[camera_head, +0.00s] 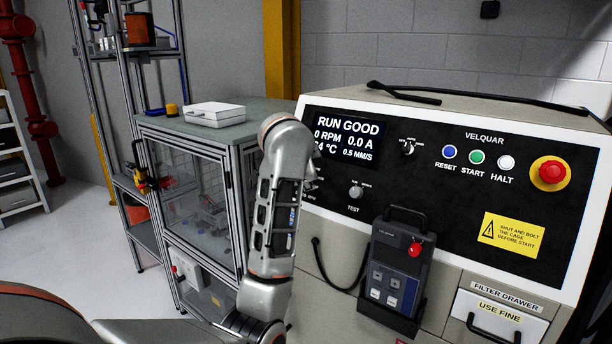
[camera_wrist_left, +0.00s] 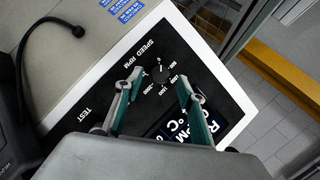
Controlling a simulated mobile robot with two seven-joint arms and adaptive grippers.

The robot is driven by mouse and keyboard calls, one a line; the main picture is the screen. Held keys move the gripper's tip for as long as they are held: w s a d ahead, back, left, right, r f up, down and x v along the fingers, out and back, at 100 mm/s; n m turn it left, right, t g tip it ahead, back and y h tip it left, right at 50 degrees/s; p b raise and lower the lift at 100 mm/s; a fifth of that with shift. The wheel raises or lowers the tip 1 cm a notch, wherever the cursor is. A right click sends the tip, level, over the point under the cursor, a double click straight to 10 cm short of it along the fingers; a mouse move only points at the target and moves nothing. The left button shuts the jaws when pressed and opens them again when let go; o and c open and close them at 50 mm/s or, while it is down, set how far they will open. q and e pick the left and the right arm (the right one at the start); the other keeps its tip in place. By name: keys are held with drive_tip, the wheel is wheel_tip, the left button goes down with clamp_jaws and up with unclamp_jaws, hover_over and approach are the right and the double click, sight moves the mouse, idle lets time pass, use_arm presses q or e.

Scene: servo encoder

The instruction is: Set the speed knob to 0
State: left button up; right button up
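The speed knob (camera_wrist_left: 160,74) is a small dark round knob under the "SPEED RPM" label, with a number scale around it, in the left wrist view. Its pointer is too small to read. My left gripper (camera_wrist_left: 153,85) is open, its two green-padded fingers spread on either side of the knob. I cannot tell how far they are from the panel. In the head view my left arm hides most of that gripper and the speed knob area. The display (camera_head: 343,138) reads "RUN GOOD", 0 RPM and 0.0 A. My right gripper is out of view.
A "TEST" knob (camera_head: 356,190) is right of the arm. A pendant (camera_head: 399,264) with a red button hangs below it. Blue, green and white buttons and a red emergency stop (camera_head: 550,173) sit at the right. A framed cage (camera_head: 195,190) stands left.

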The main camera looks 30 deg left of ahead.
use_arm(q)
drive_tip(key=v, duration=0.6)
drive_tip(key=shift+d, duration=0.1)
idle(0.3)
drive_tip(key=s+f+n+g+y, duration=0.1)
drive_tip(key=s+f, duration=0.4)
drive_tip(key=f, duration=0.7)
drive_tip(key=s+f+n+g+y, duration=0.1)
drive_tip(key=s+f, duration=0.4)
drive_tip(key=f, duration=0.7)
drive_tip(key=s+d+f+g+h, duration=0.1)
drive_tip(key=s+f, duration=0.6)
drive_tip(key=s, duration=0.3)
drive_tip(key=s+d+f, duration=0.2)
drive_tip(key=s+f, duration=0.6)
drive_tip(key=s, duration=0.2)
drive_tip(key=d+f+n+t+h, duration=0.3)
drive_tip(key=d+f+h, duration=0.4)
drive_tip(key=d+f, duration=0.7)
wheel_tip(320, 180, down, 2)
drive_tip(key=shift+w+f, duration=0.15)
drive_tip(key=shift+w, duration=0.05)
